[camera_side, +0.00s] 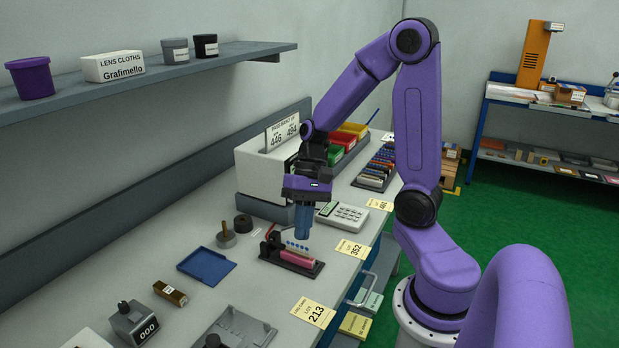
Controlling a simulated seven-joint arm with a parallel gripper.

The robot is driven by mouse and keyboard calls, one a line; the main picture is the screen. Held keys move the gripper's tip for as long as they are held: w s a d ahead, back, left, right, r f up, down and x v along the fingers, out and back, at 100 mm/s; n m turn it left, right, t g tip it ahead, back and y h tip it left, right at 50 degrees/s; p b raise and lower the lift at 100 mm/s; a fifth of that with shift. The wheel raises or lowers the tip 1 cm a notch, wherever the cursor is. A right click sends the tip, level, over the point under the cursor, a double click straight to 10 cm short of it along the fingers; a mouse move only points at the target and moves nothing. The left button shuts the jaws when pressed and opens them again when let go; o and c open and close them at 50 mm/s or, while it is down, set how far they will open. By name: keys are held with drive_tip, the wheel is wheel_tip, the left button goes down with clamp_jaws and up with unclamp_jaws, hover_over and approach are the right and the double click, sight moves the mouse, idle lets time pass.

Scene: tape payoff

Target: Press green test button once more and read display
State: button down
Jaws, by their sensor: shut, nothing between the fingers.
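My gripper (302,234) points straight down with its blue fingers shut and empty. It is over a small dark fixture (272,255) that holds a pink block (297,259) with a row of blue dots above it. I cannot tell whether the fingertips touch the fixture. No green test button can be made out; my gripper may hide it. A grey unit with a display reading 000 (148,329) stands at the front left. A pale keypad device with a small greenish screen (326,209) lies just behind my gripper.
A blue tray (206,266), a spool on a peg (226,238) and a brown box (170,293) lie left of the fixture. Yellow lot cards (313,312) line the bench's right edge. A white box (258,172) stands behind my gripper. A shelf (150,80) overhangs the left.

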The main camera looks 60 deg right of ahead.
drive_tip(key=d+f+m+t, duration=0.1)
drive_tip(key=d+m+t, duration=0.2)
drive_tip(key=d+m, duration=0.4)
drive_tip(key=d+f+m+t+h, duration=0.1)
drive_tip(key=d+f+m+t, duration=0.1)
drive_tip(key=d+m, duration=0.5)
drive_tip(key=d+f+m+t+h, duration=0.1)
drive_tip(key=d+m+t, duration=0.4)
drive_tip(key=d, duration=1)
drive_tip(key=shift+w+d+f+m, duration=0.1)
drive_tip(key=shift+d+f+m, duration=0.05)
drive_tip(key=shift+m, duration=0.6)
drive_tip(key=shift+w+d+f+m, duration=0.1)
drive_tip(key=shift+d+m, duration=0.05)
drive_tip(key=shift+m, duration=0.6)
drive_tip(key=w, duration=0.9)
drive_tip(key=shift+w, duration=0.35)
